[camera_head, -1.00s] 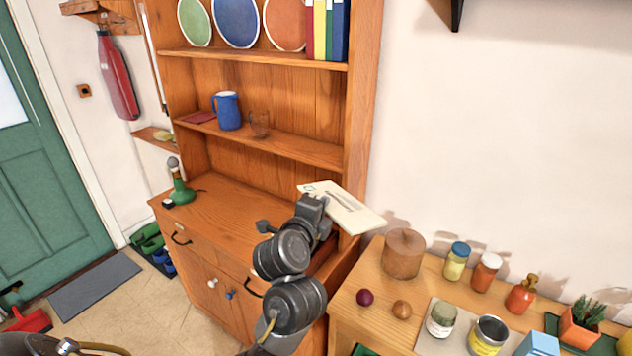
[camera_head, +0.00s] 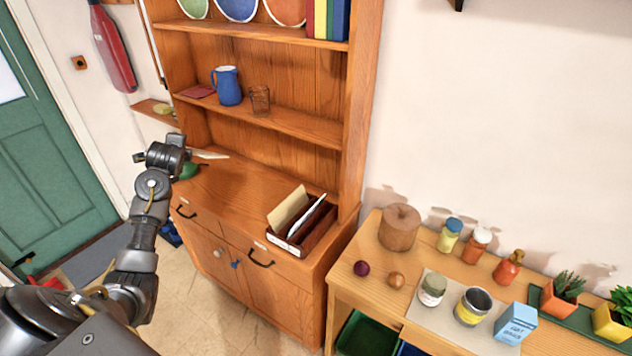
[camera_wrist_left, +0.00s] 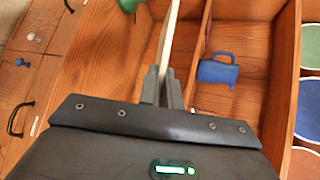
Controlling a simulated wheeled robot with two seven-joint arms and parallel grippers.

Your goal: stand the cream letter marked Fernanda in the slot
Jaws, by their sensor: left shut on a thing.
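My left gripper (camera_head: 196,155) is shut on a cream letter (camera_head: 211,155), seen nearly edge-on above the left part of the dresser top. In the left wrist view the letter (camera_wrist_left: 169,38) stands out as a thin pale strip between the fingers (camera_wrist_left: 163,88); no name is readable on it. A wooden letter rack (camera_head: 318,228) with a pale front sits at the right front of the dresser top, apart from the gripper. A cream envelope (camera_head: 288,210) and a whiter one (camera_head: 306,217) stand tilted in it. My right gripper is not in view.
The dresser top (camera_head: 235,200) is clear between gripper and rack. A green object (camera_head: 188,171) stands close below the gripper. A blue jug (camera_head: 228,86) and a glass mug (camera_head: 260,100) are on the shelf above. A side table (camera_head: 375,247) with jars stands right.

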